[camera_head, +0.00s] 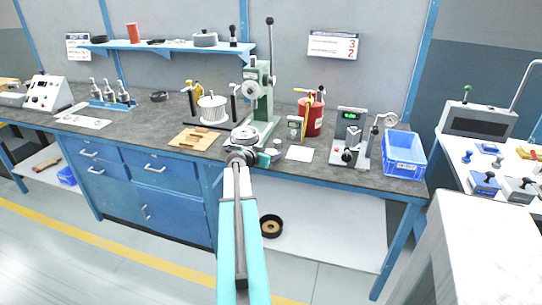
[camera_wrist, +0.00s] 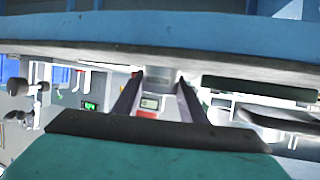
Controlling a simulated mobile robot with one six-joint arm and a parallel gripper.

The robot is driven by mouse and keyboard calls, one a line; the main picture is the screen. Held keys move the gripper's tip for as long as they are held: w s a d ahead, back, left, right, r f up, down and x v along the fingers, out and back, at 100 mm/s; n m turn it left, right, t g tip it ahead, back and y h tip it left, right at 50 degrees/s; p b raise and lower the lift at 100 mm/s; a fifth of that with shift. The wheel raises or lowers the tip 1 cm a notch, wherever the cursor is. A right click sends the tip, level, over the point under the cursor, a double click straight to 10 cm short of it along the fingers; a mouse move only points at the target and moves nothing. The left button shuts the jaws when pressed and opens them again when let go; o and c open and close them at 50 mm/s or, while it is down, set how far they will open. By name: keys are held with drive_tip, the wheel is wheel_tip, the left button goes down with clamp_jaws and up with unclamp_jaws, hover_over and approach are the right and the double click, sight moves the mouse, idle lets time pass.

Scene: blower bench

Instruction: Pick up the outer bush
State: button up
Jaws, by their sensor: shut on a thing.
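My gripper (camera_head: 242,154) is at the front edge of the bench, just in front of the green arbor press (camera_head: 262,100). In the wrist view, the dark fingers of my gripper (camera_wrist: 161,80) are shut on a small pale grey piece (camera_wrist: 160,74), which appears to be the outer bush. The picture does not show its full shape, and the fingers hide its sides. In the head view I cannot make out the held piece apart from the gripper and the press base.
A wooden board (camera_head: 195,139) lies left of the press. A red can (camera_head: 312,115), a device with a green display (camera_head: 350,137) and a blue bin (camera_head: 404,153) stand to the right. A dark ring-shaped part (camera_head: 271,226) sits on the lower shelf (camera_head: 335,230).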

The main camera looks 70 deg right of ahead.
sight(271, 152)
drive_tip(key=shift+r+b, duration=0.35)
drive_tip(key=shift+r, duration=1.25)
drive_tip(key=s+a+r+b, duration=0.1)
drive_tip(key=s+a+b, duration=0.3)
drive_tip(key=a, duration=0.8)
drive_tip(key=shift+s+a, duration=0.15)
drive_tip(key=shift+s, duration=0.5)
drive_tip(key=shift+b, duration=0.55)
drive_tip(key=b, duration=0.5)
drive_tip(key=shift+s+a+r+b, duration=0.15)
drive_tip(key=shift+s+a+b, duration=0.05)
drive_tip(key=shift+a+b, duration=0.2)
drive_tip(key=a+b, duration=0.1)
drive_tip(key=b, duration=0.4)
drive_tip(key=shift+s, duration=0.15)
drive_tip(key=shift+s+a+r+b, duration=0.1)
drive_tip(key=shift+a+r+b, duration=0.2)
drive_tip(key=shift+b, duration=0.65)
drive_tip(key=shift+f, duration=0.15)
